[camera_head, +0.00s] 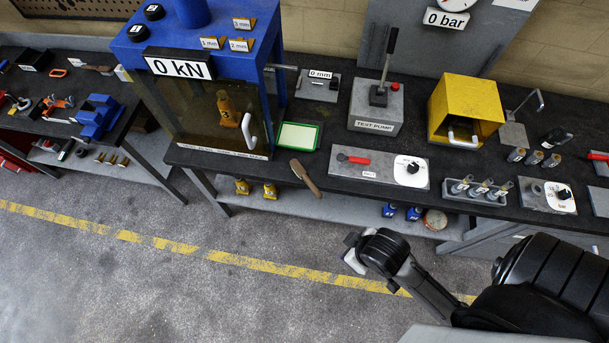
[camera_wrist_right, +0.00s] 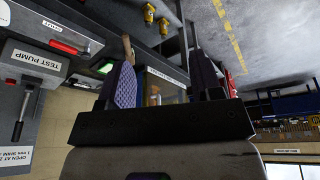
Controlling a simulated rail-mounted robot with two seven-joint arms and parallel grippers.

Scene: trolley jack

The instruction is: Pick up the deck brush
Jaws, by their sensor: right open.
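My left gripper is out of view.
The green-rimmed tray (camera_head: 298,136) lies beside the brush. The blue press (camera_head: 210,40) stands left of it. A grey panel with a red lever (camera_head: 380,168) lies right. A lower shelf (camera_head: 330,205) holds yellow and blue bottle-like items. The floor in front is clear.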

